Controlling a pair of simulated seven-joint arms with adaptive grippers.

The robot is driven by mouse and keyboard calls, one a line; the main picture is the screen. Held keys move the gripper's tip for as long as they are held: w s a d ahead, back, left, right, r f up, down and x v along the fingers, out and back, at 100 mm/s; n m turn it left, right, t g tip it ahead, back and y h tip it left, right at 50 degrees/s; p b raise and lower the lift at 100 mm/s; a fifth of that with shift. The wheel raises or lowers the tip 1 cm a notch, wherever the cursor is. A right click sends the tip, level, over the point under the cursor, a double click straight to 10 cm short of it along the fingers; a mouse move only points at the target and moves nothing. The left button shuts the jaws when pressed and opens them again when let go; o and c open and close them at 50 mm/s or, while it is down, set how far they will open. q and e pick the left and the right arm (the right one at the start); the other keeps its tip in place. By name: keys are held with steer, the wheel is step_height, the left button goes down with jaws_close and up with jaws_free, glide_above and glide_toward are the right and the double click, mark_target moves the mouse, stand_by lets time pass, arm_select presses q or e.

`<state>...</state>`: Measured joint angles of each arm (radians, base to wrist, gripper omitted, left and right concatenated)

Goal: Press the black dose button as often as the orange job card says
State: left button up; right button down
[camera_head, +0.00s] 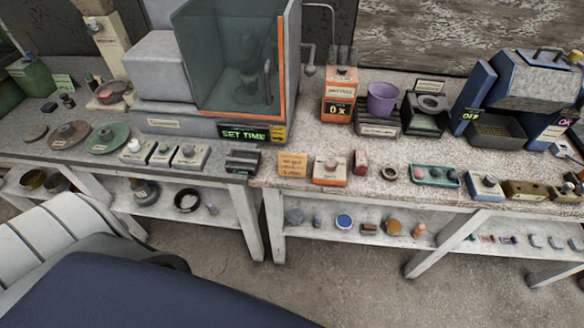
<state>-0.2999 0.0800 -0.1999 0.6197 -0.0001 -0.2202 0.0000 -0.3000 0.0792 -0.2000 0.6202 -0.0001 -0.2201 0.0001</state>
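The orange job card (292,164) stands near the front edge of the right-hand table; its writing is too small to read. Behind stands an orange dispenser (341,85) with a lit display that seems to read "0X". A dark low device (243,161) sits left of the card. I cannot tell for certain which part is the black dose button. Neither of my grippers can be made out.
A glass-fronted cabinet (235,60) with a "SET TIME" display stands at the back. A purple cup (382,99), a green tray (434,176) and a blue machine (530,85) are to the right. Several button boxes (190,157) line the left table's front. Shelves below hold small items.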

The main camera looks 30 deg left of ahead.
arm_select(q)
jaws_close()
stand_by(0.4)
stand_by(1.2)
